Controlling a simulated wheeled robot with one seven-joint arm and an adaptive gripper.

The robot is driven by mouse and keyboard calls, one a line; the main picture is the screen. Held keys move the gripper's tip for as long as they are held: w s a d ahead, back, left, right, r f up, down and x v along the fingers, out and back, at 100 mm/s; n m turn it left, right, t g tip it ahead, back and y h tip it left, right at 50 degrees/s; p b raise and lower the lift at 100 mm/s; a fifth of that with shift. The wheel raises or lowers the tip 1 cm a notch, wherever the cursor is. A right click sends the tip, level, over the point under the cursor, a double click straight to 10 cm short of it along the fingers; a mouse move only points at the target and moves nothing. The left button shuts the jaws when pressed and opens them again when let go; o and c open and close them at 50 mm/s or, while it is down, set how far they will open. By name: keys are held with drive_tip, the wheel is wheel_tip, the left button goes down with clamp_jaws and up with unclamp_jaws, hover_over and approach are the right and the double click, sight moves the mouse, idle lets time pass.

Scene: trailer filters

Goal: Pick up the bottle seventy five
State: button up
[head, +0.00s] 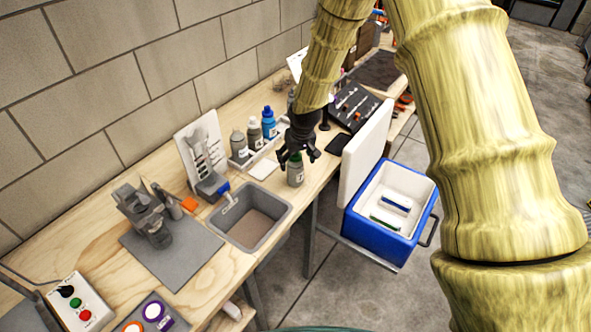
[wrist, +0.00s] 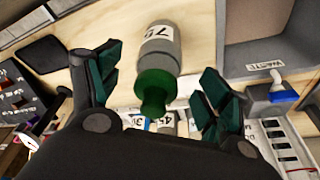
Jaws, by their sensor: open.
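The bottle seventy five (head: 295,174) is grey with a green cap and stands near the front edge of the wooden bench. In the wrist view the bottle (wrist: 161,52) shows a white label with 75 partly readable, and its green cap points toward my gripper. My gripper (head: 296,152) is just above and around the cap in the head view. In the wrist view my gripper (wrist: 157,95) has its dark green fingers spread wide on either side of the bottle, apart from it. Whether the fingertips reach past the cap is hard to tell.
A rack holds other bottles, including a blue one (head: 269,122), behind my gripper. A grey sink bin (head: 268,204) is at the left, marked WASTE in the wrist view (wrist: 265,66). A blue cooler (head: 377,236) with its white lid (head: 367,150) upright stands right of the bench.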

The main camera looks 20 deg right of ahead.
drive_tip(key=shift+p+x, duration=0.45)
drive_tip(key=shift+x, duration=0.3)
drive_tip(key=shift+p+x, duration=0.3)
drive_tip(key=shift+x, duration=0.85)
drive_tip(key=shift+w+d, duration=0.1)
drive_tip(key=shift+c, duration=0.2)
drive_tip(key=c, duration=1.4)
drive_tip(key=shift+r, duration=0.15)
